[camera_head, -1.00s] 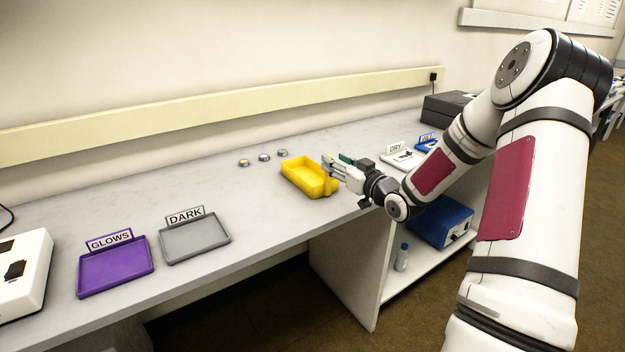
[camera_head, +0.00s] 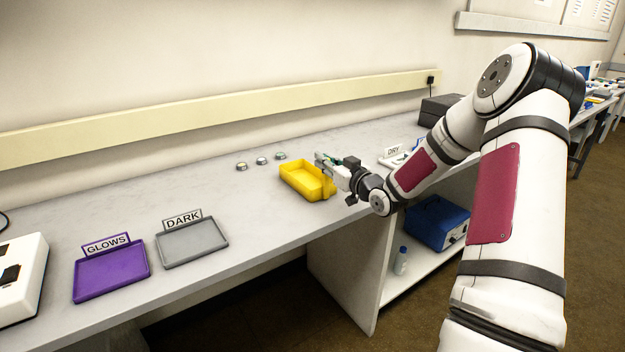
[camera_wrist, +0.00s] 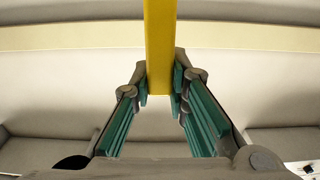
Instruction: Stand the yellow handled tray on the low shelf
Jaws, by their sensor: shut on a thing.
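The yellow handled tray (camera_head: 306,180) is on or just above the grey bench top, near its front edge; I cannot tell whether it touches the bench. My gripper (camera_head: 326,164) is at the tray's right end and is shut on it. In the wrist view a yellow bar of the tray (camera_wrist: 160,45) stands between the teal-padded fingers (camera_wrist: 160,95).
A blue box (camera_head: 437,222) and a small bottle (camera_head: 401,260) stand on the low shelf. A white side panel (camera_head: 345,267) bounds it on the left. Purple (camera_head: 112,276) and grey (camera_head: 192,243) trays lie on the bench at left.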

